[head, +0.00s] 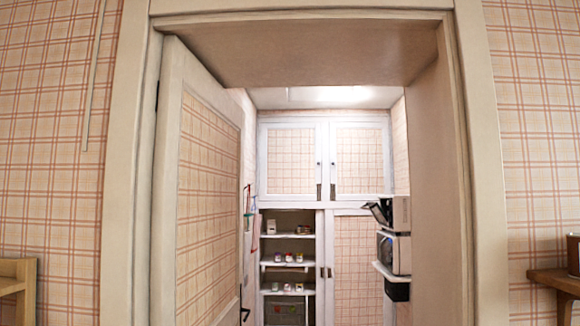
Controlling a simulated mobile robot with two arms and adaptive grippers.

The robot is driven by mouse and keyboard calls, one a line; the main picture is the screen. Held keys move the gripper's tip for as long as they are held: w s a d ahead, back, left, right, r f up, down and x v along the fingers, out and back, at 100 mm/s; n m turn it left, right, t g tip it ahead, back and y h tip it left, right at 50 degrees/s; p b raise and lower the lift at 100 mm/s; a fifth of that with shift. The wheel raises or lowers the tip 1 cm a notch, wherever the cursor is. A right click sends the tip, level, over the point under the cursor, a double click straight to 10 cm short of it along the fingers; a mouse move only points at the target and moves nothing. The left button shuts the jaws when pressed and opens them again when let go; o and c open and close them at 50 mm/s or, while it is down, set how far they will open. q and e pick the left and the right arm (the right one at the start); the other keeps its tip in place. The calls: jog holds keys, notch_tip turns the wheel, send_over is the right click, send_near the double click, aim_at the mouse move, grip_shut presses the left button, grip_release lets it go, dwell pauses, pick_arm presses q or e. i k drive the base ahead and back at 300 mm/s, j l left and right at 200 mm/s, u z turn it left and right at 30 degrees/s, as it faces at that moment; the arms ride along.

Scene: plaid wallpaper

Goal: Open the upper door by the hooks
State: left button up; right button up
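Through an open doorway I see a tall built-in cupboard at the far end of a small room. It has two upper doors, a left one (290,159) and a right one (360,160), both shut, with plaid panels in white frames. Small dark fittings (332,191) sit near their meeting edges; at this distance I cannot tell whether they are hooks. Below, the right lower door (352,262) is shut, and the left lower part shows open shelves (287,236) with small items. Neither of my grippers is in view.
The doorway frame (487,190) stands close in front of me. Its plaid door (205,200) is swung inward on the left, with a dark handle (244,314). Appliances (394,252) on a right wall shelf narrow the passage. Wooden furniture stands at both outer edges.

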aim_at(291, 153)
jog(key=i+z, duration=0.1)
jog(key=i, duration=1.7)
jog(key=i+j+u, duration=0.1)
jog(key=i, duration=1.35)
jog(key=i+l, duration=0.1)
jog(key=i, duration=1.35)
jog(key=i+u, duration=0.1)
jog(key=i, duration=1.35)
